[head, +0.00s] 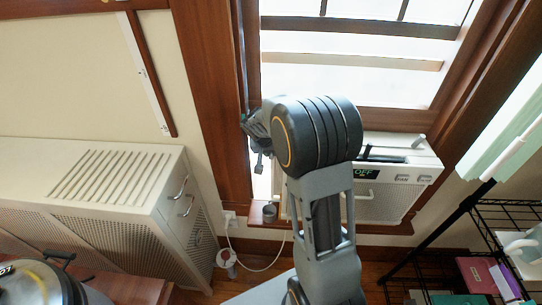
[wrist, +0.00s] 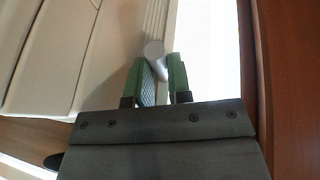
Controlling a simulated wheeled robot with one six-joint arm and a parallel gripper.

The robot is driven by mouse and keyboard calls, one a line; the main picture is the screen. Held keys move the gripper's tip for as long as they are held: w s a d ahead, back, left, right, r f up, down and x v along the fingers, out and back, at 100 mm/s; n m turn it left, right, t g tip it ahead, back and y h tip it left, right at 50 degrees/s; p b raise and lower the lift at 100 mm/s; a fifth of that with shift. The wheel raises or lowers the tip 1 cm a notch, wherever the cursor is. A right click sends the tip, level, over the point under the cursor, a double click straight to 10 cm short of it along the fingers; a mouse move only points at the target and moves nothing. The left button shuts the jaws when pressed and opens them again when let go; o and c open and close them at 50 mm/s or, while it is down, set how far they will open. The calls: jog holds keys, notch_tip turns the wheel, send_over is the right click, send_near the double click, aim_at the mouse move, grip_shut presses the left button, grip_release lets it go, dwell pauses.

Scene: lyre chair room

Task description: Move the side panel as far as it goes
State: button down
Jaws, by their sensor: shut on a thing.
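The side panel (wrist: 156,18) shows in the wrist view as pale, narrow pleats beside the cream air conditioner body. A round grey knob (wrist: 154,50) stands at its edge. My gripper (wrist: 161,70) has its green fingers on either side of the knob and is shut on it. A bright open strip (wrist: 208,60) lies between the panel's edge and the brown window frame (wrist: 285,90). In the head view my gripper (head: 256,140) is by the left window frame, and my arm hides most of the panel. The air conditioner (head: 400,190) sits in the window opening.
A cream cabinet (head: 110,190) with slats stands at the left. A small dark cup-like object (head: 269,212) is on the sill below my arm. A white cord (head: 262,266) hangs from a wall outlet. A black wire rack (head: 440,262) stands at the right.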

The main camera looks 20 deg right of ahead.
jog(key=w+a+b, duration=0.1)
jog(key=w+a, duration=0.2)
jog(key=a, duration=0.3)
jog(key=shift+w+a+b, duration=0.25)
jog(key=shift+w+b, duration=0.1)
jog(key=shift+b, duration=0.05)
dwell(1.0)
dwell(0.4)
jog(key=c, duration=1.1)
grip_release()
jog(key=shift+o, duration=0.2)
jog(key=shift+r, duration=0.1)
